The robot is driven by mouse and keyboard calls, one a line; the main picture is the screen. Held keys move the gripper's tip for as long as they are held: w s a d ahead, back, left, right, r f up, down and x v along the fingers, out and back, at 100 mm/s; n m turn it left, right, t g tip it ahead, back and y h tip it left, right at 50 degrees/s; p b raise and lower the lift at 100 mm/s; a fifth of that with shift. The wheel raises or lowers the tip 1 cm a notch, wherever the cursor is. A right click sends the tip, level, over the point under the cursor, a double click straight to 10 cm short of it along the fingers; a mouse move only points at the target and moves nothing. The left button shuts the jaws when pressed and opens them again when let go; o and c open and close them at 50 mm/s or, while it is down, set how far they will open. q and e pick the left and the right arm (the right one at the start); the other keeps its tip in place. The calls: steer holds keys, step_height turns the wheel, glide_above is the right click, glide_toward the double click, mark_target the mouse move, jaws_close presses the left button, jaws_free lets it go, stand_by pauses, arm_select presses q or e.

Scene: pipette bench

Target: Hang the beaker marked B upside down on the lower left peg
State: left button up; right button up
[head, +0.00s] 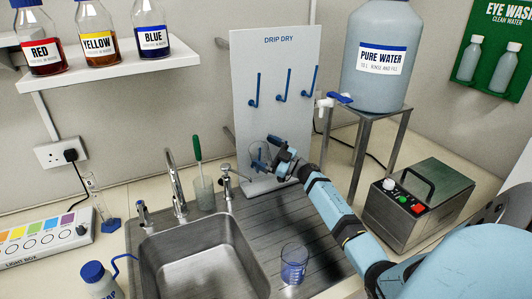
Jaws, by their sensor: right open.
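The white drip-dry board (240,60) stands behind the sink, with three blue hooked pegs in its upper row, the left one (254,90) bare. A clear glass beaker (258,152) is at the board's lower left, where a peg seems to be. My right gripper (264,164) is open right at this beaker and overlaps it, so its marking and how it sits on the peg cannot be told. The other lower pegs are hidden or not distinct. A second beaker (294,262) with blue marking stands on the draining board; its letter is not readable. My left gripper is out of view.
The steel sink (200,262) lies left of the draining board (300,218). A tap (176,185) and a glass with a green-handled brush (203,190) stand behind it. The pure water tank (382,50) sits on a stand at right, beside a grey metal box (425,200).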

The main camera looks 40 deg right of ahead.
stand_by(0.3)
steer(key=s+d+p, duration=0.3)
steer(key=s+d, duration=0.1)
steer(key=s, duration=0.6)
steer(key=shift+d+p, duration=0.2)
steer(key=shift+p, duration=0.1)
stand_by(0.5)
steer(key=shift+s+f, duration=0.1)
stand_by(0.4)
